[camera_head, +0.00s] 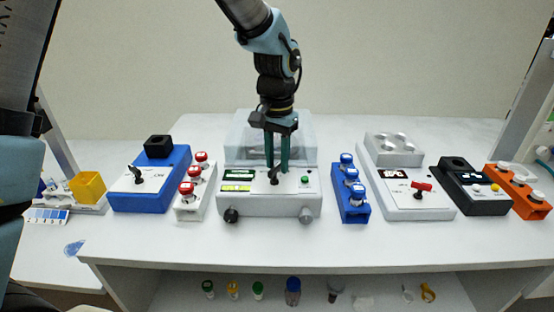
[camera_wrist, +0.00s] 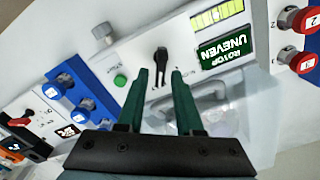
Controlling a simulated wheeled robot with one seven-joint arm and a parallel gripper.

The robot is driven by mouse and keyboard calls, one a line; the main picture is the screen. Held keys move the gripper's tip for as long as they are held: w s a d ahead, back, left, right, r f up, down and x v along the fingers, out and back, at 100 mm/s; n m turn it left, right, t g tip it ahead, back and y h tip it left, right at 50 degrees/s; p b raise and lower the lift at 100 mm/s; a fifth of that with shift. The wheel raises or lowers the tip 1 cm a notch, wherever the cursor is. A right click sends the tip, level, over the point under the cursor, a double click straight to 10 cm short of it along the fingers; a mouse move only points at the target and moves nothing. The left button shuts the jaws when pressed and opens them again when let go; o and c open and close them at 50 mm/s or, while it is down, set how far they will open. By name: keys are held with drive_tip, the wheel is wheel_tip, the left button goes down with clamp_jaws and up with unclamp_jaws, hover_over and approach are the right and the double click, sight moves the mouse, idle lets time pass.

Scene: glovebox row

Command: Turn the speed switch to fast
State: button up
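My gripper (camera_head: 277,168) points down over the front panel of the middle white machine (camera_head: 265,204). In the wrist view its two green fingers (camera_wrist: 160,75) are apart, with a gap between the tips. A black lever switch (camera_wrist: 161,54) on that panel lies just beyond and between the fingertips; I cannot tell whether they touch it. The lever (camera_head: 274,179) also shows in the head view. Another black lever (camera_head: 136,174) is on the blue machine at left, and a red lever (camera_head: 421,188) on the white machine at right. I cannot read which switch is marked for speed.
The middle machine has a display (camera_wrist: 226,45) reading "ROTOR UNEVEN", a green button (camera_wrist: 120,80) and a clear lid behind. A white rack with red-capped tubes (camera_head: 195,175) and a blue rack with blue-capped tubes (camera_head: 352,192) flank it. The table's front strip is clear.

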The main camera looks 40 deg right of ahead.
sight(277, 165)
drive_tip(key=shift+o, duration=0.5)
wheel_tip(277, 165, up, 11)
drive_tip(key=b, duration=0.2)
drive_tip(key=shift+f, duration=0.15)
idle(0.6)
drive_tip(key=w+a+f+n, duration=0.3)
drive_tip(key=w+a, duration=0.3)
drive_tip(key=a, duration=0.4)
drive_tip(key=w+a+f+n, duration=0.25)
drive_tip(key=w+a, duration=0.35)
drive_tip(key=a, duration=0.3)
drive_tip(key=s+a+f+n, duration=0.1)
drive_tip(key=a+f+n, duration=0.1)
drive_tip(key=a, duration=0.9)
drive_tip(key=s+a+f+n+t, duration=0.1)
drive_tip(key=a+n, duration=0.4)
drive_tip(key=a, duration=0.7)
wheel_tip(277, 165, down, 3)
drive_tip(key=shift+s+r+t, duration=0.2)
drive_tip(key=shift+s+t, duration=0.1)
drive_tip(key=shift+s, duration=0.25)
